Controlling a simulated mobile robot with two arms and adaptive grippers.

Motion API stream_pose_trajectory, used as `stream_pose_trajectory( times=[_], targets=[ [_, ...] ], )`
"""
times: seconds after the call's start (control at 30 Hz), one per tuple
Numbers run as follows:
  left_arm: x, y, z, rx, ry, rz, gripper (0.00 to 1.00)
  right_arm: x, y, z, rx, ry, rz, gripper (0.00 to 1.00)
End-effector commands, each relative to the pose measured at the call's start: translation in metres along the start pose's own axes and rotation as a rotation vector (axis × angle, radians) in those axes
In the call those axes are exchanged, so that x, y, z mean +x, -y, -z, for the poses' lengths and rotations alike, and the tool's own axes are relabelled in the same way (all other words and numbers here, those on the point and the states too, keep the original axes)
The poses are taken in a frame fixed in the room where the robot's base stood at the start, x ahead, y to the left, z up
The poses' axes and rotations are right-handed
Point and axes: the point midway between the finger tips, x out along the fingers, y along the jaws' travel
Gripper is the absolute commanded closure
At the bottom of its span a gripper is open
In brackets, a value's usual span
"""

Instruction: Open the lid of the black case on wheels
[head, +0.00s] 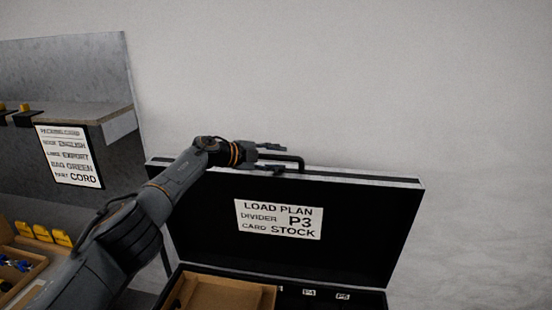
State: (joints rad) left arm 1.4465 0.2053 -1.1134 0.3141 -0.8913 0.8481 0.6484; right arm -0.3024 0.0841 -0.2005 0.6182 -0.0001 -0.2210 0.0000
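The black case (360,299) is at the bottom centre of the head view, and its lower part is cut off by the frame edge. Its lid (365,210) stands raised and open, with the inner side facing me and a white "LOAD PLAN" label (279,219) on it. My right gripper is out of view.
A brown divider box (225,290) lies in the case. At left is a grey shelf (85,118) with a white card (68,156). A bare wall is behind; space right of the lid is clear.

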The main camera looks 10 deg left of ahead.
Motion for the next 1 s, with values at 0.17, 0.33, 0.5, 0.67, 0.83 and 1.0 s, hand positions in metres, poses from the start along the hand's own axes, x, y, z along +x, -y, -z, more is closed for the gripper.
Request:
stream_pose_trajectory(
  times=[0.17, 0.33, 0.5, 0.67, 0.83, 1.0],
  targets=[
    [0.0, 0.0, 0.0, 0.0, -0.001, 0.0, 0.61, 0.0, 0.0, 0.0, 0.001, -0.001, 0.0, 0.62],
    [-0.002, 0.001, -0.001, 0.001, -0.001, 0.001, 0.61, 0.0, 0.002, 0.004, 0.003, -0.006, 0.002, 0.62],
    [-0.011, 0.002, -0.002, 0.002, 0.0, 0.001, 0.61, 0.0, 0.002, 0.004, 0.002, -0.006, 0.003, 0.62],
    [-0.024, 0.002, -0.001, 0.003, -0.001, 0.002, 0.61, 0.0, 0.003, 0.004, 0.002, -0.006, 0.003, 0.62],
    [-0.043, 0.001, -0.002, 0.002, 0.001, 0.001, 0.61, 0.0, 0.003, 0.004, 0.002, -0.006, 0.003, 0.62],
    [-0.069, 0.001, -0.001, 0.001, 0.001, 0.002, 0.61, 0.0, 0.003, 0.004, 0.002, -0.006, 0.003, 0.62]
  ],
)
